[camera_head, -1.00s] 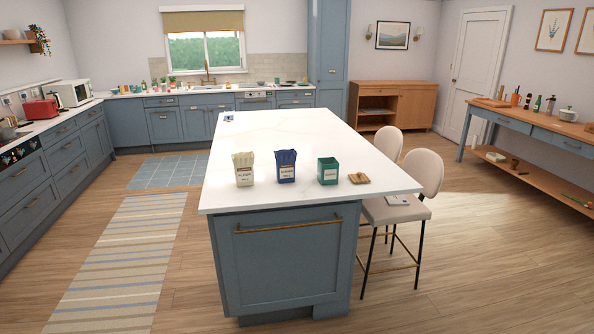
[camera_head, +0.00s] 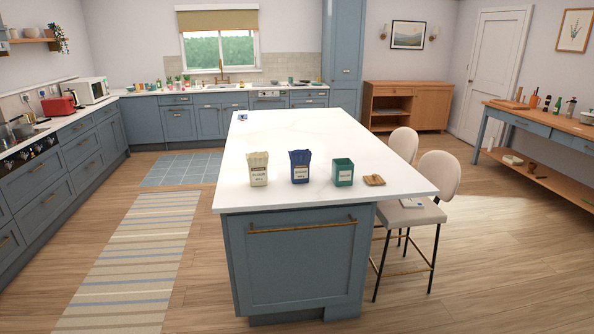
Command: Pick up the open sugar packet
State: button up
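Three packets or boxes stand upright in a row near the front edge of the white island top. The blue packet (camera_head: 300,167) is in the middle, with a ragged, open-looking top. Its pale label seems to read sugar, though the print is very small. A cream packet (camera_head: 258,169) with a similar ragged top stands to its left, its label seeming to read flour. A dark green open-topped box (camera_head: 343,172) stands to its right, its label too small to read. My gripper is not in view.
A small brown wooden piece (camera_head: 374,180) lies right of the green box. The island top (camera_head: 290,130) is otherwise mostly bare. Two cream stools (camera_head: 437,180) stand at its right side. Floor is open left of the island, over a striped rug (camera_head: 130,260).

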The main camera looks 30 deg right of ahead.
aim_at(299, 160)
jog(key=u, duration=0.1)
jog(key=i, duration=1)
jog(key=u, duration=0.25)
